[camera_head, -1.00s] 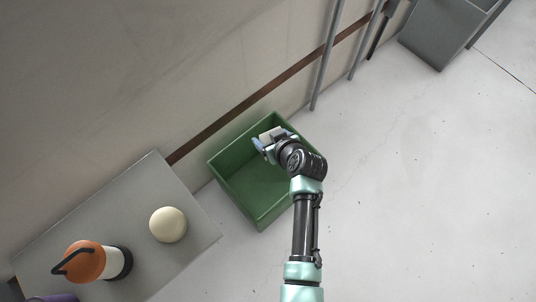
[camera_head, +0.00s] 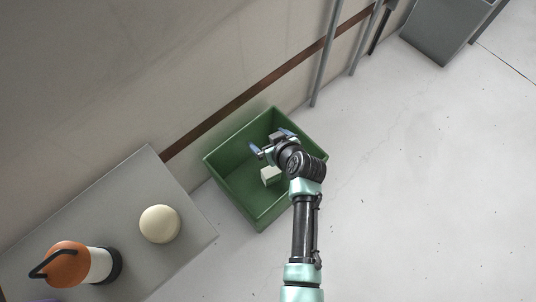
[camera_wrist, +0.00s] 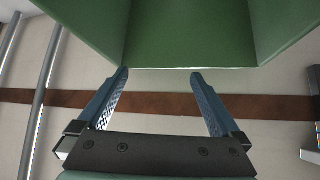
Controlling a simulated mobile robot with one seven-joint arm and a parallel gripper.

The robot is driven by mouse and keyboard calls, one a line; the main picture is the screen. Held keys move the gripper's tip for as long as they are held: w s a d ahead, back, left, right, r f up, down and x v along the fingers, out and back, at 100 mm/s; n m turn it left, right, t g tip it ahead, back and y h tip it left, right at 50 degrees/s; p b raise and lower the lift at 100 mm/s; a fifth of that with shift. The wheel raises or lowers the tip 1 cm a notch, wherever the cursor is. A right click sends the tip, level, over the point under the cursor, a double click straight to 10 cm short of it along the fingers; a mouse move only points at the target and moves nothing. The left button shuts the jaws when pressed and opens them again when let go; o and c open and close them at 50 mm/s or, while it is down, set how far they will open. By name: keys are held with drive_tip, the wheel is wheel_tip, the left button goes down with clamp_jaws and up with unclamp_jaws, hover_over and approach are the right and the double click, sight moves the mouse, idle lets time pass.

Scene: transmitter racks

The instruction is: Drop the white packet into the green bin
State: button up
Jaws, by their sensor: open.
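The white packet (camera_head: 269,177) shows inside the green bin (camera_head: 228,191), below and apart from my gripper. I cannot tell whether it is falling or rests on the bin floor. My arm partly hides the bin's right side. My gripper (camera_head: 271,141) is over the bin, with its blue fingers spread and nothing between them. In the wrist view my gripper (camera_wrist: 159,75) is open and empty, with the green bin's wall (camera_wrist: 190,35) beyond the fingertips. The packet does not show in the wrist view.
A grey table (camera_head: 119,212) at the left bears a cream ball (camera_head: 160,224) and an orange and white lantern (camera_head: 72,264). The wall stands behind the bin, with grey pipes (camera_head: 325,55). A grey container (camera_head: 439,32) stands at the upper right. The floor at the right is clear.

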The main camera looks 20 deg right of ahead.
drive_tip(key=p+v, duration=0.7)
drive_tip(key=v, duration=0.6)
